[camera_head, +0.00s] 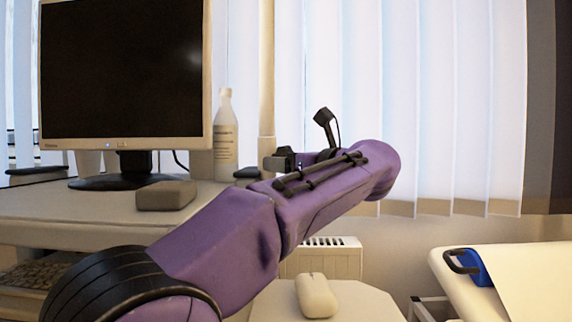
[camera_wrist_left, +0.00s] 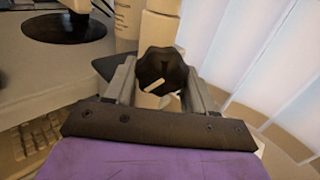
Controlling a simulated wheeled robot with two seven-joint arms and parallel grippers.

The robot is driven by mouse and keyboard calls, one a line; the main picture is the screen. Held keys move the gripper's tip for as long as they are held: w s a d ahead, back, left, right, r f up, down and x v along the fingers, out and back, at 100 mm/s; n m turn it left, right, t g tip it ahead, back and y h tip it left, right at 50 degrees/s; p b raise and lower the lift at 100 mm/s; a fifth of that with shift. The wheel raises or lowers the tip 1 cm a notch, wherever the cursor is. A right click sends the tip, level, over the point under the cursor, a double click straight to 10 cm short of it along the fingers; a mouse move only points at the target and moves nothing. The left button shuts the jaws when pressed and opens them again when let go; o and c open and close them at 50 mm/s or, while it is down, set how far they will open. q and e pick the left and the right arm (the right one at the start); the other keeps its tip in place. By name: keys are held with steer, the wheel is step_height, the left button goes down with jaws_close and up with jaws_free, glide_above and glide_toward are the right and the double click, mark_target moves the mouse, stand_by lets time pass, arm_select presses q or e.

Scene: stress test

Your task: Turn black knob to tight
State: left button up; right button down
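The black knob (camera_wrist_left: 162,72) has a scalloped rim and a pale pointer mark that lies slanted across its face. In the left wrist view it sits between the two grey fingers of my left gripper (camera_wrist_left: 161,84), in front of a beige upright post. The fingers are apart, one on each side of the knob, with little or no gap showing. I cannot tell whether they touch it. In the head view my left gripper (camera_head: 281,161) is at the post beside the desk, and my purple forearm hides much of that spot. My right gripper is not in view.
A monitor (camera_head: 122,68), a white bottle (camera_head: 226,140) and a grey box (camera_head: 166,195) stand on the desk (camera_head: 60,233) at left. A radiator (camera_head: 335,262) is behind my arm. A bed-like surface (camera_head: 530,265) with a blue item (camera_head: 474,266) is at right.

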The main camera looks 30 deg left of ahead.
arm_select(q)
steer(key=shift+r+m+p, duration=0.15)
steer(key=shift+m+p, duration=0.3)
steer(key=shift+m, duration=0.25)
steer(key=shift+s, duration=0.1)
steer(key=o, duration=1)
steer(key=shift+c, duration=0.2)
steer(key=v, duration=1)
steer(key=shift+d, duration=0.25)
